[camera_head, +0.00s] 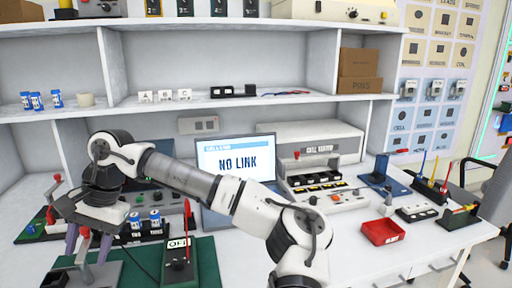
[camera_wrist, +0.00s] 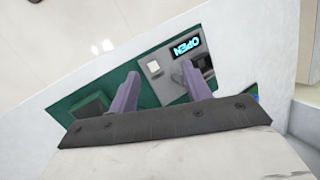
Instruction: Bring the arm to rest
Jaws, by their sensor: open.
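My arm reaches across the left of the head view, and my gripper (camera_head: 88,247) hangs at its left end, pointing down over the bench. Its two purple fingers are apart with nothing between them; they also show in the wrist view (camera_wrist: 158,92). Below is a green mat (camera_head: 205,265) with a dark device with a small lit display (camera_head: 178,243). The fingers look clear of the fixtures, though the exact height cannot be told.
A laptop (camera_head: 236,160) reading NO LINK stands mid-bench behind my arm. A red tray (camera_head: 383,231) and tool holders (camera_head: 432,187) are at right. Blue-labelled cans (camera_head: 155,222) stand close to my gripper. Shelves (camera_head: 230,103) run above. The front right of the bench (camera_head: 425,250) is clear.

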